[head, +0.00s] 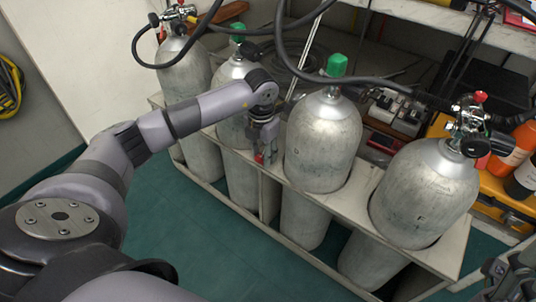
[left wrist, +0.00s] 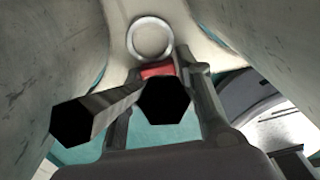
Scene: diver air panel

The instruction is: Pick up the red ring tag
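The red ring tag (left wrist: 157,71) shows in the left wrist view as a red block with a pale round ring (left wrist: 150,38) above it. A small part of the tag shows in the head view (head: 260,158). My left gripper (head: 264,158) points down between two grey cylinders at the rack's top board. In the left wrist view its fingers (left wrist: 160,72) stand on both sides of the red block, which fills the gap between them. Dark shapes hide the block's lower part. My right gripper (head: 508,272) is partly in view at the lower right edge; its fingers are not clear.
Several grey cylinders (head: 325,140) stand in a pale rack (head: 358,188) close around my left gripper. Black hoses (head: 350,80) hang above. A valve (head: 468,125) tops the right cylinder. Orange bottles (head: 512,150) stand at right. The green floor (head: 190,240) in front is clear.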

